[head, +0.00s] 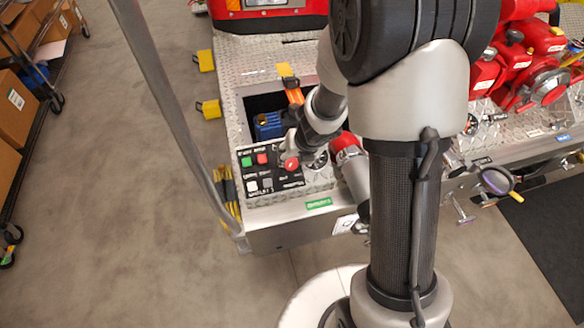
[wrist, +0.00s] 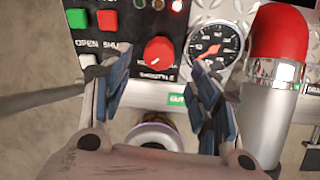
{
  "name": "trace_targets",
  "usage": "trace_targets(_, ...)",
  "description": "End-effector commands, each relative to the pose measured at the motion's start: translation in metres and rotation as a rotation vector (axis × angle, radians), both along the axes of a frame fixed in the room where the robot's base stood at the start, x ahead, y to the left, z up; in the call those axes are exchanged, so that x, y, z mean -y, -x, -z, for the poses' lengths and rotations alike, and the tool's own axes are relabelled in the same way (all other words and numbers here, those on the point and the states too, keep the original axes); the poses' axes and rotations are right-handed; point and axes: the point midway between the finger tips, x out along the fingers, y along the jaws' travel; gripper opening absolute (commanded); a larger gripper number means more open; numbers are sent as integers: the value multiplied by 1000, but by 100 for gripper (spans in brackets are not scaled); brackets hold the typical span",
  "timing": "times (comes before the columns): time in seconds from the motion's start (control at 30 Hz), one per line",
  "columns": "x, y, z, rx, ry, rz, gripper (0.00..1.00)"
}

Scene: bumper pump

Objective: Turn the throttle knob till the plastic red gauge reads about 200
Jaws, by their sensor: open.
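The throttle knob (wrist: 157,53) is a round red knob with a white mark, above the printed word THROTTLE on a black panel in the wrist view. The gauge (wrist: 215,45) is a round black dial with a red needle, right of the knob; its numbers are too small to read surely. My gripper (wrist: 158,80) is open, its two blue-padded fingers apart, with the knob showing between and beyond them. I cannot see contact with the knob. In the head view the knob (head: 291,163) sits at the panel's right side, beside my wrist, and the gauge (head: 316,158) is partly hidden.
A green button (wrist: 76,18) and a red button (wrist: 107,18) are left of the knob. A red-topped metal cylinder (wrist: 279,60) stands close right of the gauge. An open compartment (head: 262,105) lies behind the panel. A grey post (head: 165,95) rises at the left.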

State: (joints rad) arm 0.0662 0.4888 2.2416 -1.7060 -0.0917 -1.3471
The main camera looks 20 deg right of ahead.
Motion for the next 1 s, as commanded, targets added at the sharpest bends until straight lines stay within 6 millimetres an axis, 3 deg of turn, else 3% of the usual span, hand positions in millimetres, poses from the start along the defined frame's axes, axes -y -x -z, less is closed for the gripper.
trace_targets(0.03, -1, -4, 16, -1, 0, -1, 56)
trace_targets(0.1, -2, -10, 28, -1, 0, -1, 56)
trace_targets(0.33, -4, -22, 54, 0, 0, -1, 56)
trace_targets(0.77, -5, -26, 59, 1, 0, 0, 56)
trace_targets(1.0, -4, -26, 59, 1, 0, 0, 40)
